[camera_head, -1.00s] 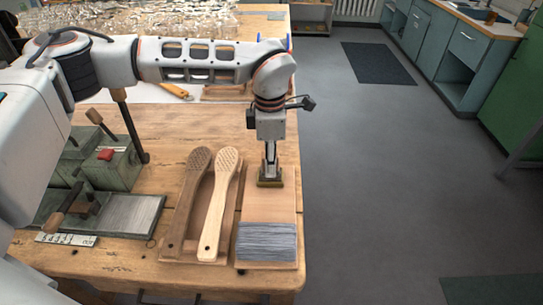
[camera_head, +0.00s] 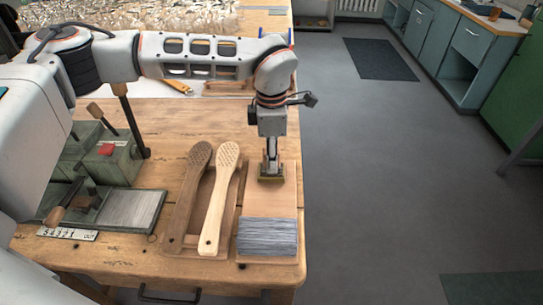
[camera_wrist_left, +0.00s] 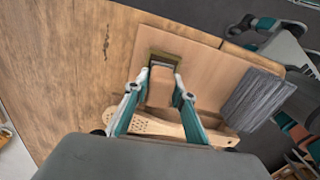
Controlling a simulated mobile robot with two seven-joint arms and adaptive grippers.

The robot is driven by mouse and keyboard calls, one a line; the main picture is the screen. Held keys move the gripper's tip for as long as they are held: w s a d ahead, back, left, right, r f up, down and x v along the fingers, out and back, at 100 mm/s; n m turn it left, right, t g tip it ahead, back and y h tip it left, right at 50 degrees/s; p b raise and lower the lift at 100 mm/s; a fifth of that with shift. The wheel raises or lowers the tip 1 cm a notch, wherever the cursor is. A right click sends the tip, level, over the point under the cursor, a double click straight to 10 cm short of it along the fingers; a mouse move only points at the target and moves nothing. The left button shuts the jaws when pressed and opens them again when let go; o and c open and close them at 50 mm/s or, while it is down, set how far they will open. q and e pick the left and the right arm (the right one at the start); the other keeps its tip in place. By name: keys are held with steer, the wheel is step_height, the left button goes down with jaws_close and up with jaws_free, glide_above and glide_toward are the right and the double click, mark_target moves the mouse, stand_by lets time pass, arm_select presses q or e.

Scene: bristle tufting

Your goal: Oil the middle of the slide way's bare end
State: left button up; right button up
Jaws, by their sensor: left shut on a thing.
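The slide way is the grey metal plate (camera_head: 133,211) on a green base at the left; its right part is bare, and a dark block with a wooden handle (camera_head: 56,215) stands at its left part. My left gripper (camera_head: 271,162) points down at the right side of the table. It is shut on a small tan block (camera_wrist_left: 161,88), seen between the fingers in the left wrist view. An olive-rimmed piece (camera_head: 271,179) sits at the fingertips, over the tan board (camera_head: 270,206); I cannot tell whether it is part of the block. My right gripper is not in view.
Two wooden brush bodies (camera_head: 220,200) lie in a wooden holder between the slide way and my left gripper. Grey bristles (camera_head: 267,237) lie on the board's near end. A green machine with a red button (camera_head: 106,149) stands behind the slide way. Bare table lies behind the brushes.

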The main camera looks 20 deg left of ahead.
arm_select(q)
steer(key=shift+f, duration=0.4)
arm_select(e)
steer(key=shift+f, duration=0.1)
arm_select(q)
steer(key=shift+f, duration=0.1)
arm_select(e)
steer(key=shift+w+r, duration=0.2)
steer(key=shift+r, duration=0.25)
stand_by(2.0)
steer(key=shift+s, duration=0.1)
